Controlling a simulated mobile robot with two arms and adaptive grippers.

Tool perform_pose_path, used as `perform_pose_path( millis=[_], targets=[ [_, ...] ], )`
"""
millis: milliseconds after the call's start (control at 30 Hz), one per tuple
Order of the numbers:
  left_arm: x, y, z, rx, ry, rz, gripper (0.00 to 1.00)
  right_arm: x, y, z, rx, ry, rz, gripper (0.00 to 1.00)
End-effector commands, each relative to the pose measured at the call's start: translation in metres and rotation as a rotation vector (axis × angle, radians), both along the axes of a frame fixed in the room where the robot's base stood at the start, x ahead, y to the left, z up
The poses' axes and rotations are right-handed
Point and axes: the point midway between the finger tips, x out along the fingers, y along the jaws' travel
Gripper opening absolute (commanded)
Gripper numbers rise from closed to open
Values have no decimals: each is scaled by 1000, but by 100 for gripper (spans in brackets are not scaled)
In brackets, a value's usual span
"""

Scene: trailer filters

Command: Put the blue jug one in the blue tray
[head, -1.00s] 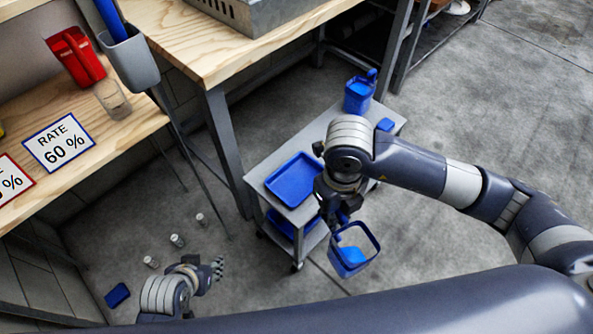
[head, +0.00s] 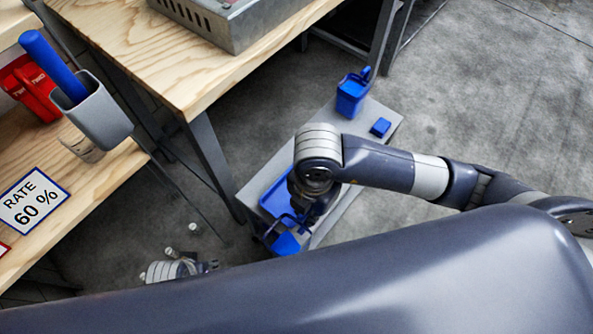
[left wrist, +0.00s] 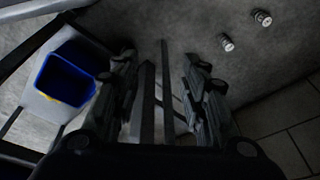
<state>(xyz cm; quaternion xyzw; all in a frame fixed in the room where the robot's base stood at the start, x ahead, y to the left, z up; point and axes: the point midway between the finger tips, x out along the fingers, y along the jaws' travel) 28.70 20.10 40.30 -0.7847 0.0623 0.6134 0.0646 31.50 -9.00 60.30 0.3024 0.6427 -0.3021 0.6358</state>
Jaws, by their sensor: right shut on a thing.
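The blue jug (head: 287,244) hangs from my right gripper (head: 300,219), which is shut on it, at the near end of the grey cart. The blue tray (head: 271,203) lies on the cart top, partly hidden by my right wrist. The jug is beside the tray's near edge in the picture; its height above the cart is unclear. My left gripper (head: 211,266) is low at the left, mostly hidden by my own body. In the left wrist view its fingers (left wrist: 165,100) are apart and empty. An open blue container (left wrist: 68,78) shows there; I cannot tell which one.
Another blue container (head: 351,96) and a small blue block (head: 380,127) stand on the cart's far end. A wooden bench (head: 190,60) bears a metal box (head: 235,20). A grey holder (head: 100,115) hangs at the left shelf. Small cylinders (left wrist: 226,43) lie on the floor.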

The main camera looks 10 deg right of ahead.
Motion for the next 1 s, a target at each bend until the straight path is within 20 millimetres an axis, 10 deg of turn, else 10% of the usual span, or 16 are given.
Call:
perform_pose_path(
  millis=[533,1000],
  targets=[
    [4,1,50,-1,-29,4,40,130,-38,-13,-2,-3,-6,0],
    [0,2,86,-2,-48,8,40,146,-43,-47,-1,-1,-1,0]
  ],
)
